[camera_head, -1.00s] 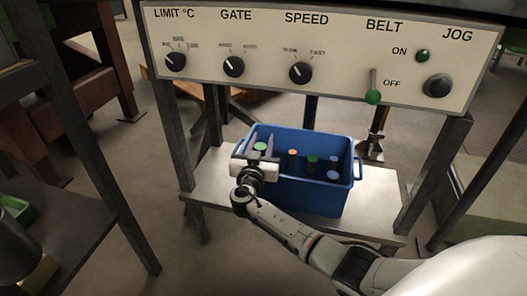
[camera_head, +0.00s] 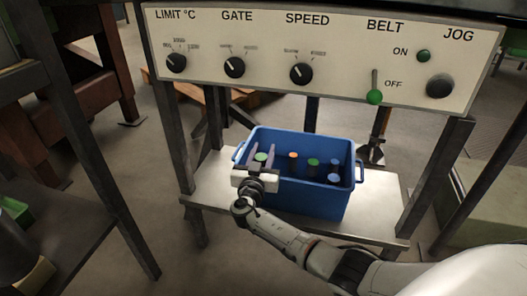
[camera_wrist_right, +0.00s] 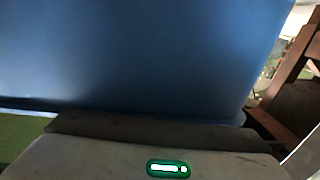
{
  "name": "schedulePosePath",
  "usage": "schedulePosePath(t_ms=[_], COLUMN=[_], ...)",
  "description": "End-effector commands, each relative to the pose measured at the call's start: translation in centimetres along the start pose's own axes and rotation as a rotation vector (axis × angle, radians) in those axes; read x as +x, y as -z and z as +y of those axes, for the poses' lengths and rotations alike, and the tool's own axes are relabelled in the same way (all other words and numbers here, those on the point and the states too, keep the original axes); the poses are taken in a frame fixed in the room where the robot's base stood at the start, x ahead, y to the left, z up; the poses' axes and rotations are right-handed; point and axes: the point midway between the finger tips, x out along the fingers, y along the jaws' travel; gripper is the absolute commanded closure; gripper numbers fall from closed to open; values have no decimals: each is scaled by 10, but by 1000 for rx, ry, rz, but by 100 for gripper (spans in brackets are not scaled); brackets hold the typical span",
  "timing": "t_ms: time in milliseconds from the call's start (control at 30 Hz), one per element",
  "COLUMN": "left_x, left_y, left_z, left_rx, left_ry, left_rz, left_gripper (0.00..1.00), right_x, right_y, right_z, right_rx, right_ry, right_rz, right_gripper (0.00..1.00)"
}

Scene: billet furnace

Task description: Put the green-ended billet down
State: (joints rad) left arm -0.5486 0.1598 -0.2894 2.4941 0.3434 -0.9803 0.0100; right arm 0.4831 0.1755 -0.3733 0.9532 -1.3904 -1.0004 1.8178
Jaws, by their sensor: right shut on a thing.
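My right gripper (camera_head: 261,152) is shut on a green-ended billet (camera_head: 261,158), which stands upright between its two fingers at the left end of the blue crate (camera_head: 318,198). The fingers reach over the crate's near wall. Only the billet's green top shows clearly; its lower part is hidden, so I cannot tell whether it touches the crate floor. The crate's blue wall (camera_wrist_right: 130,60) fills most of the right wrist view, where the billet is not seen. My left gripper is not in view.
Inside the crate stand an orange-ended billet (camera_head: 294,156), another green-ended billet (camera_head: 312,162) and two blue-ended ones (camera_head: 334,178) at the right. The crate sits on a pale shelf (camera_head: 207,185) under the control panel (camera_head: 330,65). Dark frame posts flank the shelf.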

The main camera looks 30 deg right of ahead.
Motion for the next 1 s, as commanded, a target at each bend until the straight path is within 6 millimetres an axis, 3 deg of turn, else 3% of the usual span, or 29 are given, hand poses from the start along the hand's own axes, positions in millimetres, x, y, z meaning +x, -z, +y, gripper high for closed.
schedulePosePath(t_ms=[33,133,533,700,833,1000], left_x=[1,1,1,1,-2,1], left_y=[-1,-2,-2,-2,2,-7], left_z=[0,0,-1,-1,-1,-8], left_rx=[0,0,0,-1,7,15], left_ry=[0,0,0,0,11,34], left_rz=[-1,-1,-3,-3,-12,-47], left_gripper=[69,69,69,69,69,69], right_x=[-3,-3,-2,-1,-27,-57], right_y=[-13,-15,-14,-2,1,3], right_z=[1,2,7,6,4,3], right_rx=[-4,-5,-5,-3,-5,-4], right_ry=[4,3,-7,-6,0,1], right_rz=[-22,-25,-23,-21,-24,-20], right_gripper=[66,51,51,51,51,51])
